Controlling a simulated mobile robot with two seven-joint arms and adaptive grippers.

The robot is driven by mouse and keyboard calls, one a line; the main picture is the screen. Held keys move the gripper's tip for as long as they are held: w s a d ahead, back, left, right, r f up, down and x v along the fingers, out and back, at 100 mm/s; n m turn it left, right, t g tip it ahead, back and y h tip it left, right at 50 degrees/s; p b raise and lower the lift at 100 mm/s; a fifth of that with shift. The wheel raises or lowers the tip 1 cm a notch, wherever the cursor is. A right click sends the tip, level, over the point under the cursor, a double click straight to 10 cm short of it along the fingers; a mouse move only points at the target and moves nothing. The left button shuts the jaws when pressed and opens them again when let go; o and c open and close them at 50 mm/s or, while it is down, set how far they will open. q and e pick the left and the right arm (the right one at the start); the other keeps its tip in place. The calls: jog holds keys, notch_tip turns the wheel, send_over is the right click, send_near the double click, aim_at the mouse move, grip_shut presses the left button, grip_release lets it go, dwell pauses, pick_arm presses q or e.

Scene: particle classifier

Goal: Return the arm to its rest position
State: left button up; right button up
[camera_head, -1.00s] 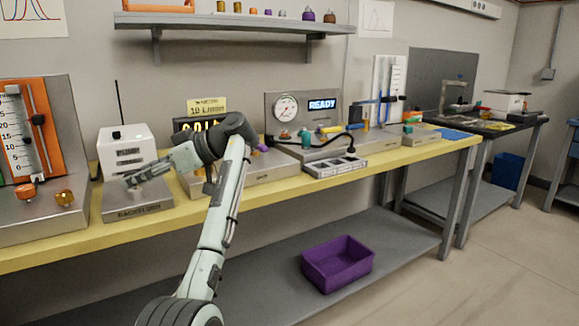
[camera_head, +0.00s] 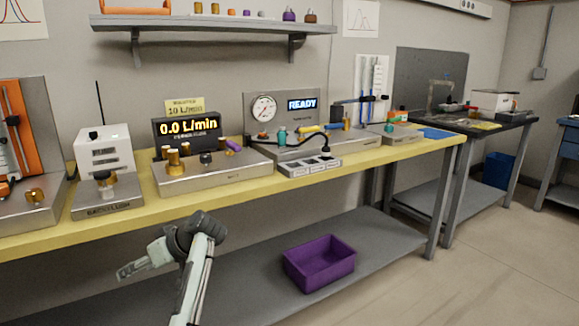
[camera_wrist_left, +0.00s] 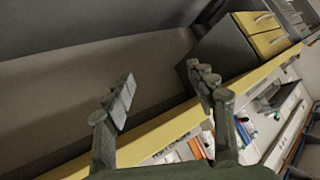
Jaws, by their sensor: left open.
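My left arm (camera_head: 195,270) rises from the bottom of the head view and bends at the wrist. Its gripper (camera_head: 128,270) points left, below the front edge of the yellow workbench (camera_head: 240,194) and clear of the things on it. In the left wrist view the two fingers of the left gripper (camera_wrist_left: 162,80) are spread apart with nothing between them. My right gripper is in neither view.
On the bench stand a "BACKFLUSH" unit (camera_head: 108,208), a flow unit reading 0.0 L/min (camera_head: 187,128) and a panel showing READY (camera_head: 302,104). A purple bin (camera_head: 318,265) sits on the grey lower shelf (camera_head: 385,238). Floor on the right is free.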

pick_arm(q)
jog(key=s+f+m+h, duration=0.2)
jog(key=s+f+m, duration=0.2)
jog(key=s+f, duration=0.55)
jog(key=s+f+m+h, duration=0.25)
jog(key=s+f, duration=0.35)
jog(key=f, duration=0.6)
jog(key=s+d+f+m+h, duration=0.2)
jog(key=s+d+f+m, duration=0.1)
jog(key=s, duration=0.6)
jog(key=s+d+f+m+h, duration=0.2)
jog(key=s+d+f+m, duration=0.1)
jog(key=s, duration=0.6)
jog(key=shift+d+f+t+h, duration=0.35)
jog(key=shift+d+f+t, duration=0.05)
jog(key=shift+d, duration=0.2)
jog(key=shift+a, duration=0.15)
